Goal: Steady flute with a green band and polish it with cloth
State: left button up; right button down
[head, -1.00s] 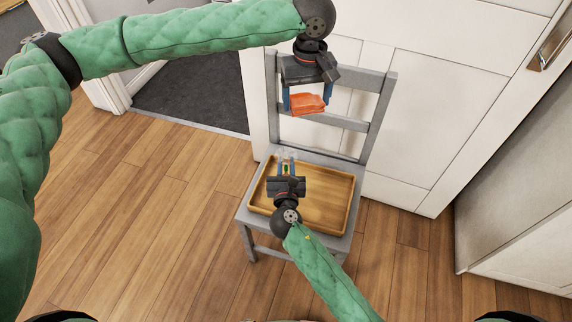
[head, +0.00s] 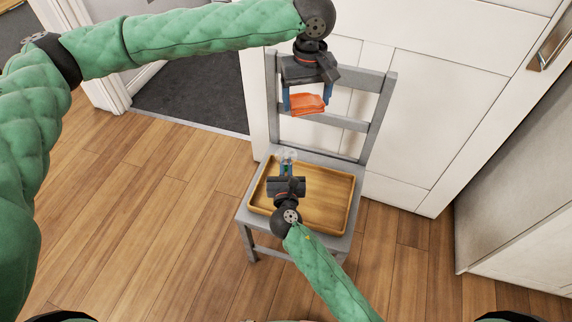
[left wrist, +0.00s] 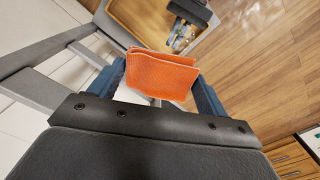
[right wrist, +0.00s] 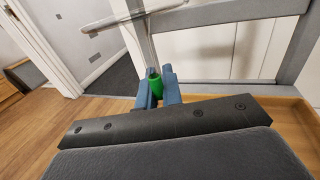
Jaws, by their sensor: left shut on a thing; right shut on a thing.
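An orange folded cloth (head: 307,103) is held between the fingers of my left gripper (head: 305,104), in front of the chair's backrest. The cloth fills the jaws in the left wrist view (left wrist: 162,74). My right gripper (head: 287,169) is over the left part of the tray, shut on the clear flute (head: 288,155). In the right wrist view the flute's green band (right wrist: 155,84) sits between the fingertips, and a thin clear stem (right wrist: 148,45) rises from it to a flat end. The cloth and the flute are apart. The part of the flute behind the fingers is hidden.
A wooden tray (head: 330,199) lies on the seat of a grey chair (head: 377,112). The tray's right part is bare. Open wooden floor (head: 150,215) lies to the left.

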pick_arm(q)
jog(key=shift+s+f, duration=0.1)
jog(key=shift+f, duration=0.25)
send_near(292, 157)
jog(key=a, duration=0.1)
jog(key=shift+w+a+f, duration=0.15)
jog(key=shift+a+f, duration=0.05)
jog(key=shift+f, duration=0.45)
jog(key=shift+w+a+f, duration=0.15)
jog(key=shift+f, duration=0.45)
jog(key=shift+f, duration=0.1)
jog(key=shift+s+d+f, duration=0.3)
jog(key=shift+d+f, duration=0.5)
jog(key=shift+f, duration=0.1)
